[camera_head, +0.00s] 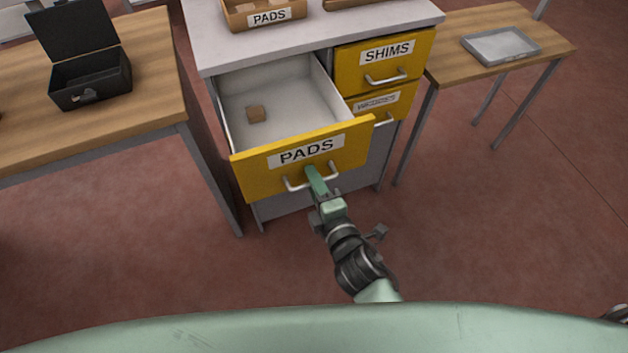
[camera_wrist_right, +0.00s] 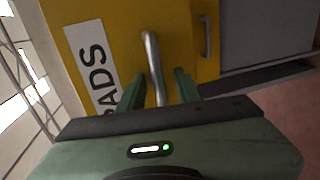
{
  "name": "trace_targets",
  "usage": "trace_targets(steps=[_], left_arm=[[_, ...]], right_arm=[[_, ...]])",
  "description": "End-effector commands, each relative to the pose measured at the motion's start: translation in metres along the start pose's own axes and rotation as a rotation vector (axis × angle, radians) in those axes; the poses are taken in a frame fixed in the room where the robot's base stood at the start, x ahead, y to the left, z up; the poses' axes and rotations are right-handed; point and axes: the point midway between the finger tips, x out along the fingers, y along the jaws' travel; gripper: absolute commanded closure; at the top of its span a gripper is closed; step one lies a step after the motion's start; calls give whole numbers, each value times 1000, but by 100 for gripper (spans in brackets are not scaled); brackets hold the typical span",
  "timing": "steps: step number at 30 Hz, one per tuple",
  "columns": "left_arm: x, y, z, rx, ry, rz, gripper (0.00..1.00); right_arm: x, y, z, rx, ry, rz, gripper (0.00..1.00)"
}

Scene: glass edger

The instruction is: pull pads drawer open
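The pads drawer (camera_head: 300,160) has a yellow front labelled PADS and is pulled well out of the grey cabinet. My right gripper (camera_head: 316,178) is at the drawer's silver bar handle (camera_head: 296,185). In the right wrist view the handle (camera_wrist_right: 152,60) passes between the two green fingers (camera_wrist_right: 158,88), which stand apart with gaps visible beside the bar. The gripper looks open around the handle. My left gripper is not in view.
The SHIMS drawer (camera_head: 384,62) and another drawer (camera_head: 384,104) are shut at the right. An open-topped PADS box (camera_head: 270,15) stands on the cabinet. A left table holds an open black box (camera_head: 92,80). A right table holds a grey tray (camera_head: 500,46). The floor before the cabinet is clear.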

Motion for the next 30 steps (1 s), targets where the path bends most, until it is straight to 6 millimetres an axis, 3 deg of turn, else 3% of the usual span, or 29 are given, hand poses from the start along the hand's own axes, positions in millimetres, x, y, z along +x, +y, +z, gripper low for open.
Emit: trace_targets(steps=[5, 18, 30], left_arm=[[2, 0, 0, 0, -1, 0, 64], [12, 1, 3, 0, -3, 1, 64], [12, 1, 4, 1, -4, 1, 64]], right_arm=[[-8, -1, 0, 0, 0, 0, 66], [-73, -2, 0, 0, 0, -1, 66], [-78, 0, 0, 0, 0, 0, 66]])
